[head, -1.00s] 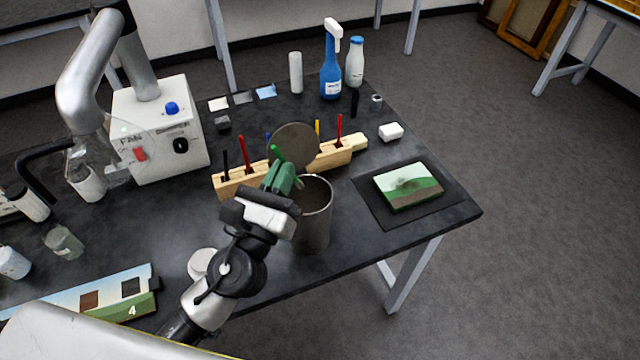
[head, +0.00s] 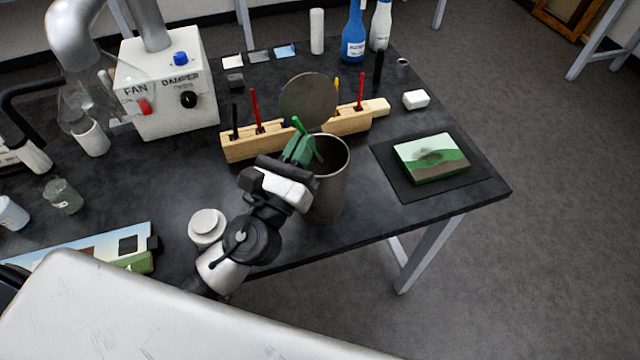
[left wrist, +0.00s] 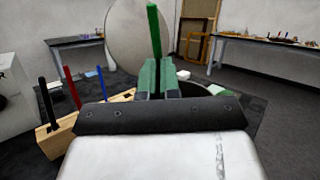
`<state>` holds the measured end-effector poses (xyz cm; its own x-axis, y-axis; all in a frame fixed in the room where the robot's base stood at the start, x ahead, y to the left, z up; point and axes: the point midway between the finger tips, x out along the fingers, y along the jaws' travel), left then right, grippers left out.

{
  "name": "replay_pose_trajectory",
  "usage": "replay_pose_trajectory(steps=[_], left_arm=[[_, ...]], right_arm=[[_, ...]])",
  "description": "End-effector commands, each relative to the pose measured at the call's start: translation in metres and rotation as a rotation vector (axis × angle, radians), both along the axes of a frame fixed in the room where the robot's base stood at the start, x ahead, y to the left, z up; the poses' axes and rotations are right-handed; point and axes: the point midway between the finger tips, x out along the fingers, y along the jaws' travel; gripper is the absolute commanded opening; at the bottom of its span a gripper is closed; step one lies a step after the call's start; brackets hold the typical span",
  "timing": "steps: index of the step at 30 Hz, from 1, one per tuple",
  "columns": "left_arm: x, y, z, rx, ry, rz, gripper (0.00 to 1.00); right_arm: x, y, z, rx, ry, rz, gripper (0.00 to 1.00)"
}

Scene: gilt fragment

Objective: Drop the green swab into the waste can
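The green swab (head: 298,125) stands up from between the green fingers of my left gripper (head: 303,150). In the left wrist view the swab (left wrist: 154,32) rises between the two fingers (left wrist: 158,78), which are shut on it. The grey metal waste can (head: 329,192) stands on the dark table with its round lid (head: 307,102) raised at the back. My left gripper is at the left side of the can's open mouth, close to the rim. The swab's lower end is hidden by the fingers. My right gripper is not in view.
A wooden block (head: 240,148) holding black, red, blue and yellow swabs stands behind the can. A green painting (head: 431,160) lies on a dark mat to the right. A white fan box (head: 165,85) stands at left. A round white jar (head: 207,225) is beside my left arm.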

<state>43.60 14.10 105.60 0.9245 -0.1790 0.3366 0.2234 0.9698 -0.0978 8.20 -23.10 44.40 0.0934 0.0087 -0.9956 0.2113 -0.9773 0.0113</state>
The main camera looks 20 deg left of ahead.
Motion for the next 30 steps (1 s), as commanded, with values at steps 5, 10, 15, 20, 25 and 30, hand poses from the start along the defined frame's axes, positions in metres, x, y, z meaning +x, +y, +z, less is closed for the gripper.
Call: replay_pose_trajectory(steps=[5, 10, 15, 20, 25, 30], left_arm=[[0.000, 0.000, 0.001, 0.000, 0.000, 0.000, 0.14], [0.000, 0.000, 0.001, 0.000, 0.000, 0.000, 0.33], [0.000, 0.000, 0.001, 0.000, 0.000, 0.000, 0.33], [-0.007, 0.001, -0.005, 0.000, 0.002, -0.001, 0.33], [-0.034, 0.006, -0.018, -0.001, 0.004, -0.002, 0.33], [-0.067, 0.013, -0.031, 0.000, 0.004, -0.001, 0.33]], right_arm=[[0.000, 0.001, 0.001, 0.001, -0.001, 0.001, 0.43], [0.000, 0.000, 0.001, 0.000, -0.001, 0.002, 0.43], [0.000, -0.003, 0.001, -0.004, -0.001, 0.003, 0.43], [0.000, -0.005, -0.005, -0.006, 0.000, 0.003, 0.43], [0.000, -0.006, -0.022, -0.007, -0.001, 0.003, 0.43], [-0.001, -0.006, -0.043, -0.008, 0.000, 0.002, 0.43]])
